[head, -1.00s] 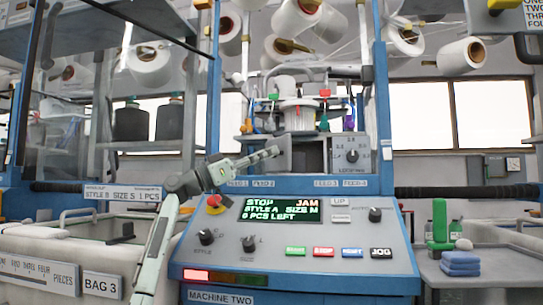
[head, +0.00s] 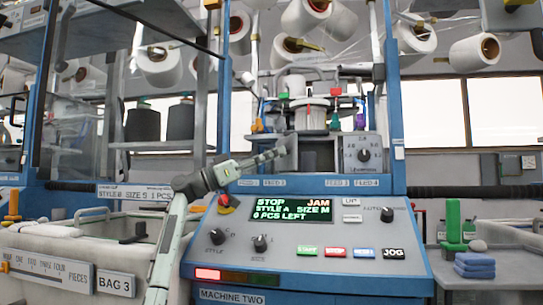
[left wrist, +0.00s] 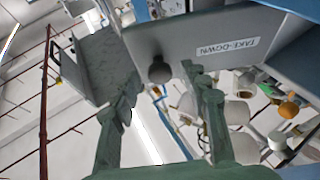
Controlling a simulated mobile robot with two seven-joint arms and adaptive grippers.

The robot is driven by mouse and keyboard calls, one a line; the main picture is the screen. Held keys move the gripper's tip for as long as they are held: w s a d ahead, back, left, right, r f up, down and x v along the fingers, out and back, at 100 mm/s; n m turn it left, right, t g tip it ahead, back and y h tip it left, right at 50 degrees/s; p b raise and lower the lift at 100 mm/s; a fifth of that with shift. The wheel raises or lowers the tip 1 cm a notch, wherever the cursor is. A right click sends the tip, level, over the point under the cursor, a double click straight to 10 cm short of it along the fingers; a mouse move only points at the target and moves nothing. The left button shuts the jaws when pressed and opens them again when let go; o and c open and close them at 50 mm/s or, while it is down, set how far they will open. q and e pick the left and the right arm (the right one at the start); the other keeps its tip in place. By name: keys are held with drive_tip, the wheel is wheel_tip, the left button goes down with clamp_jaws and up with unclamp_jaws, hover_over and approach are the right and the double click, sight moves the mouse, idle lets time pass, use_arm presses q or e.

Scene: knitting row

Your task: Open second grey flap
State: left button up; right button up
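In the left wrist view a grey flap (left wrist: 192,48) carries a "TAKE-DOWN" label and a dark round knob (left wrist: 160,70). My left gripper (left wrist: 163,80) is open, with one finger on each side of the knob in the picture; I cannot tell whether they touch it. A second, mottled grey plate (left wrist: 100,62) stands at an angle beside the flap, behind the left finger. In the head view my left gripper (head: 272,157) reaches to the grey front of machine two, above its control panel. The flap is hard to make out there. My right gripper is not in view.
A red stop button (head: 226,202) sits close to my wrist. A locking dial box (head: 364,155) is to the right. Yarn cones (head: 410,38) hang above.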

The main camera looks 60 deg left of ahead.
use_arm(q)
drive_tip(key=shift+r, duration=0.1)
wheel_tip(320, 180, up, 10)
idle(0.5)
